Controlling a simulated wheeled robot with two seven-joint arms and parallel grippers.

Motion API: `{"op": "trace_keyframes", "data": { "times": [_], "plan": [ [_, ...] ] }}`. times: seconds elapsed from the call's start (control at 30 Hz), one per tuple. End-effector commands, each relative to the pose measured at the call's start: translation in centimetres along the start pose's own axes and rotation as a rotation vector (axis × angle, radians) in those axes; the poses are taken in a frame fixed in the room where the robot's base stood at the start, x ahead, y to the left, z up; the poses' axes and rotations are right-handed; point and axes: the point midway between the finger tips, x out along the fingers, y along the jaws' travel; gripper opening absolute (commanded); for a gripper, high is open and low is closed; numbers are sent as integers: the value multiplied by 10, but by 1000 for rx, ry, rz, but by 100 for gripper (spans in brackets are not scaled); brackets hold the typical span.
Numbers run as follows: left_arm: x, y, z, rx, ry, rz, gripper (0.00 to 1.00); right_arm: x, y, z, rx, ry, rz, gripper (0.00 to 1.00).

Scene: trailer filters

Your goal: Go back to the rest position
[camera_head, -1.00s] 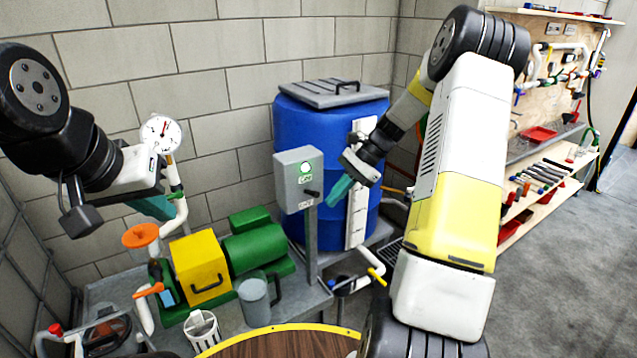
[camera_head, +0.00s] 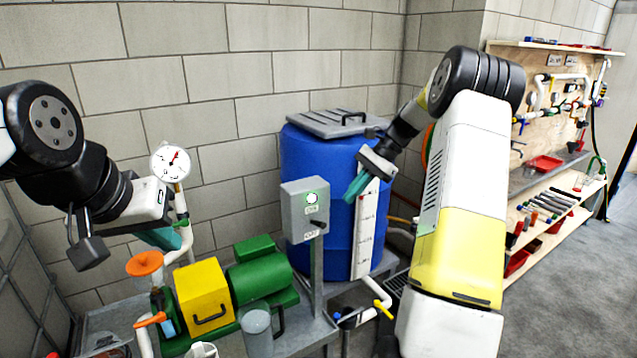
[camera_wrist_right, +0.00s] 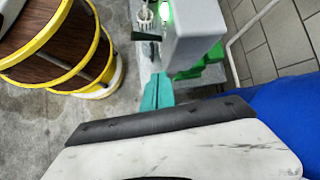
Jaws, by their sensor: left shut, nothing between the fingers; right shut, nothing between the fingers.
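My left gripper (camera_head: 170,238), with teal fingers, is shut and empty at the left of the head view, above the yellow and green pump and in front of the wall. My right gripper (camera_head: 355,188) is shut and empty in front of the blue barrel, to the right of the grey switch box (camera_head: 306,210). Its teal fingers also show in the right wrist view (camera_wrist_right: 157,92), pointing past the switch box (camera_wrist_right: 193,30). Both grippers appear raised and apart from the equipment.
The blue barrel (camera_head: 318,165) with its grey lid stands close behind my right gripper. The pump's yellow block (camera_head: 203,292), a pressure gauge (camera_head: 170,162) and an orange handle (camera_head: 144,263) lie below and beside my left gripper. A tool shelf (camera_head: 560,215) is at the right.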

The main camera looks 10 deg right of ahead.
Motion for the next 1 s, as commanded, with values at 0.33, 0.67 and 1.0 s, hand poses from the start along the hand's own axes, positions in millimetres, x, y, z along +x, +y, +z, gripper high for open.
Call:
{"op": "trace_keyframes", "data": {
  "times": [0.33, 0.67, 1.0],
  "plan": [
    [0, 0, 0, 0, 0, 0, 0, -34, 36, 122, -410, 269, 51, 0],
    [0, 0, 0, 0, 0, 0, 0, -41, 122, 217, -894, 548, 89, 0],
    [0, 0, 0, 0, 0, 0, 0, -22, 195, 251, -1265, 742, 99, 0]
  ]
}}
